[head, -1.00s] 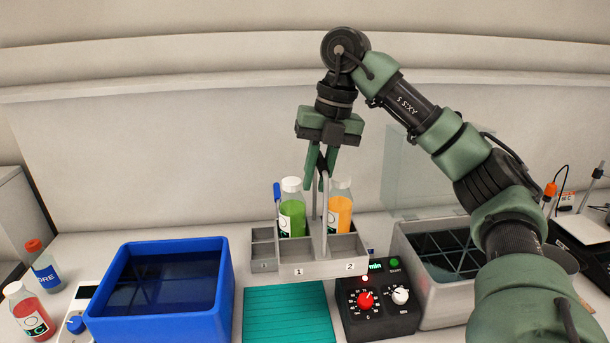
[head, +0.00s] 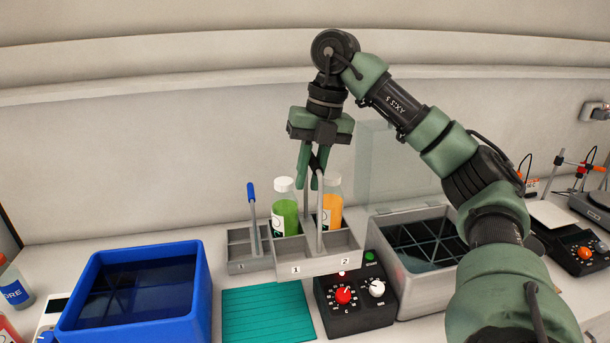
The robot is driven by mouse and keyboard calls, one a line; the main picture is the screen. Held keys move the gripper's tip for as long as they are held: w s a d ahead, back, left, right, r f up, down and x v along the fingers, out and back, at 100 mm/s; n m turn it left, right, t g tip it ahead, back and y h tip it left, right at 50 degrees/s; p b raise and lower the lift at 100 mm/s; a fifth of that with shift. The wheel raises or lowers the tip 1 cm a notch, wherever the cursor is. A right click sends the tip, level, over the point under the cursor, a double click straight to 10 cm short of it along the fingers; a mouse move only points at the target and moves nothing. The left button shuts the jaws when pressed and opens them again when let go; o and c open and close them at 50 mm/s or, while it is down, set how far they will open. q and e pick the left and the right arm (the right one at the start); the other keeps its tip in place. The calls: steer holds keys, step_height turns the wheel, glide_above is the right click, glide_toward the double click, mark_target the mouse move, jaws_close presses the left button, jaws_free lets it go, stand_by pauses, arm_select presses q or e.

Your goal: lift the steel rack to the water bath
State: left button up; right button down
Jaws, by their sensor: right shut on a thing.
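The grey steel rack (head: 318,264) has open compartments marked 1 and 2 and an upright handle. A green juice bottle (head: 285,215) and an orange juice bottle (head: 332,207) with white caps stand in it. My right gripper (head: 311,182) is shut on the top of the handle, pointing down. The rack hangs level, seemingly just above the bench, and hides part of the control box. To the right is a steel water bath (head: 425,294) with dark water over a grid. A clear panel stands behind it. My left gripper is not in view.
A second grey rack (head: 240,266) with a blue-tipped handle stands close on the left. A blue tub (head: 190,312) of dark water is at front left. A teal mat (head: 266,313) and a black control box (head: 355,305) with knobs lie in front. My arm crosses the bath's right side.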

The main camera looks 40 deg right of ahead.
steer(key=s+d+p, duration=0.1)
steer(key=s+d, duration=0.4)
steer(key=d, duration=0.4)
steer(key=shift+r, duration=0.15)
stand_by(0.4)
steer(key=shift+s, duration=0.1)
steer(key=s+d+p, duration=0.2)
steer(key=s+d, duration=0.3)
steer(key=d, duration=0.4)
steer(key=shift+s+d, duration=0.15)
steer(key=shift+s, duration=0.1)
stand_by(0.7)
